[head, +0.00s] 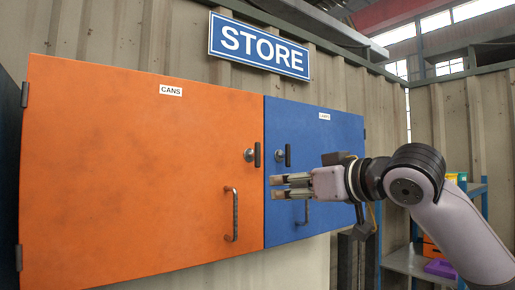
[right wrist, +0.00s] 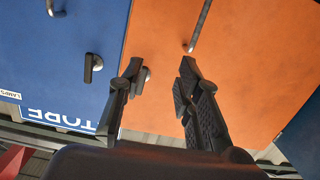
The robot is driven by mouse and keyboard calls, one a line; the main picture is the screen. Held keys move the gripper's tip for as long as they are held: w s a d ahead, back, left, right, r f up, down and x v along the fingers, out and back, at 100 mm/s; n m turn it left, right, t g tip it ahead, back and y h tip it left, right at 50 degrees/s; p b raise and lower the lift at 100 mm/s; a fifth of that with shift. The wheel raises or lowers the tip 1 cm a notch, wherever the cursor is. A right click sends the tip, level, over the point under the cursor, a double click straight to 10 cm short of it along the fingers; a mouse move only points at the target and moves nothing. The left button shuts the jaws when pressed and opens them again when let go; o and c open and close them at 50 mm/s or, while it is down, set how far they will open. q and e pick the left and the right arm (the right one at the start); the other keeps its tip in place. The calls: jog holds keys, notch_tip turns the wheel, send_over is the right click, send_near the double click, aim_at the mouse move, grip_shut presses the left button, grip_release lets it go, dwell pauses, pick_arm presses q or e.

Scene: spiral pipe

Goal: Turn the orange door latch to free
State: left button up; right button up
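The orange door (head: 140,180) is labelled CANS and looks closed. Its latch (head: 250,155) is a round metal boss with an upright black lever near the door's right edge. A bar handle (head: 232,214) is below it. My right gripper (head: 273,187) points left in front of the doors, lower than the latch and to its right. In the right wrist view my right gripper (right wrist: 160,67) is open and empty. There the orange latch's boss (right wrist: 147,74) shows beside the left finger, which hides part of the latch. My left gripper is not in view.
A blue door (head: 310,140) adjoins on the right, with its own latch (head: 287,155) close to the orange one and a handle partly behind my gripper. A STORE sign (head: 258,45) hangs above. A shelf (head: 410,262) with boxes stands at the lower right.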

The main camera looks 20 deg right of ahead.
jog(key=s+d+r+t, duration=0.1)
jog(key=s+d+r, duration=0.25)
jog(key=r, duration=0.45)
jog(key=p, duration=0.8)
send_near(259, 147)
jog(key=shift+m+y, duration=0.3)
jog(key=x, duration=1)
jog(key=shift+d, duration=0.2)
jog(key=shift+w+a+f, duration=0.1)
jog(key=shift+w+a, duration=0.05)
jog(key=shift+w, duration=0.25)
grip_shut()
